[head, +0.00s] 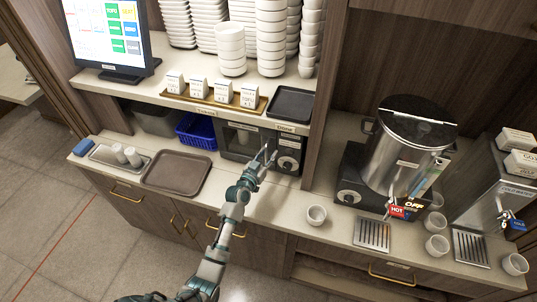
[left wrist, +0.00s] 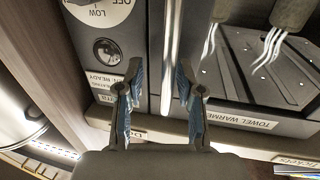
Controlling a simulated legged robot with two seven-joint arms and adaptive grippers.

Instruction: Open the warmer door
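The towel warmer (head: 235,141) stands under the shelf, and its glass-fronted door appears shut. The wrist view shows the door window (left wrist: 262,75) with pale rolled shapes behind it and a "TOWEL WARMER" label below. A vertical metal handle bar (left wrist: 171,45) runs along the door's edge beside the knob panel (left wrist: 105,50). My left gripper (head: 268,154) is in front of the warmer. In the wrist view its fingers (left wrist: 158,85) are open on either side of the bar, nearer the right finger; I cannot tell whether they touch it. My right gripper is not in view.
A brown tray (head: 176,173) and blue basket (head: 197,131) are left of the warmer. A white cup (head: 316,215) stands on the counter to the right, near a post and a hot-water urn (head: 405,150). A shelf with stacked bowls (head: 231,50) overhangs the warmer.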

